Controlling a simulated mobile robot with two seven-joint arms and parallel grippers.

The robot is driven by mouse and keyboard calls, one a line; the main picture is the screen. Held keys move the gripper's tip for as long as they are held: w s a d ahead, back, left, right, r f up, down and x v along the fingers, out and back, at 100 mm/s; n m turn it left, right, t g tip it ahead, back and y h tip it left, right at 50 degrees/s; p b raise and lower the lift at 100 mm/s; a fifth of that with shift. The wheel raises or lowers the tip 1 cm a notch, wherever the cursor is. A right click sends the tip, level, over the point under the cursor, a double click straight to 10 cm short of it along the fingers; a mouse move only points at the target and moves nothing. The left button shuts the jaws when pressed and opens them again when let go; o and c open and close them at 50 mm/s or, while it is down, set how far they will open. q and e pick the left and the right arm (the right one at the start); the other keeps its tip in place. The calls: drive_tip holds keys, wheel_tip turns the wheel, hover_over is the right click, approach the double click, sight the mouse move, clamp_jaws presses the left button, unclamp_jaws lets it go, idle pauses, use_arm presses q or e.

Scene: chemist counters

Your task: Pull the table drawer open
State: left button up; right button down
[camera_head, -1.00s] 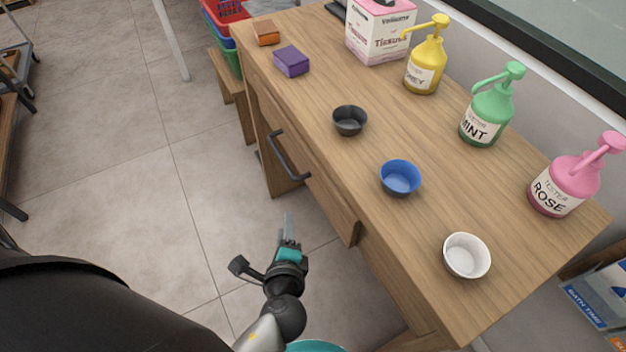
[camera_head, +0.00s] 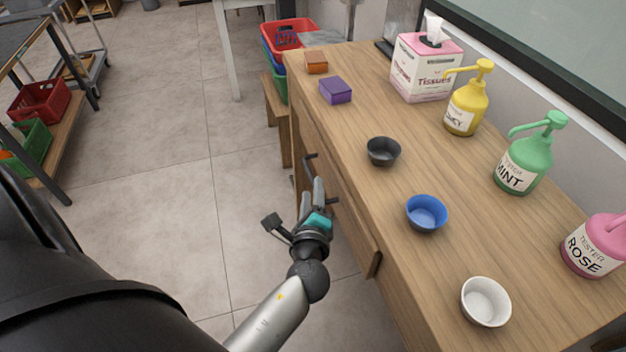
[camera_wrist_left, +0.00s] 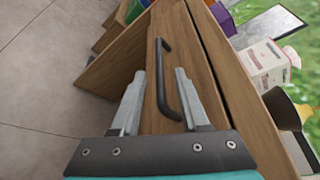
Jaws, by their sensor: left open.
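The wooden table (camera_head: 448,262) has a drawer front (camera_head: 352,215) along its left side, and it looks shut. A dark bar handle (camera_head: 309,157) is fixed to this front. My left gripper (camera_head: 312,190) is at the handle, partly hiding it in the head view. In the left wrist view the handle (camera_wrist_left: 163,70) runs lengthwise between the two open fingers of the gripper (camera_wrist_left: 160,74), close to the right finger near its lower end. Whether a finger touches it I cannot tell. The drawer front (camera_wrist_left: 202,85) lies behind it. My right gripper is out of view.
On the tabletop stand a black bowl (camera_head: 383,152), a blue bowl (camera_head: 426,214), a white bowl (camera_head: 486,302), pump bottles, a tissue box (camera_head: 424,70), and a purple box (camera_head: 335,90). Stacked baskets (camera_head: 288,38) stand beyond the table.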

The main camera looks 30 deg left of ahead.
use_arm(q)
drive_tip(key=shift+x, duration=2.45)
drive_tip(key=shift+c, duration=0.3)
clamp_jaws()
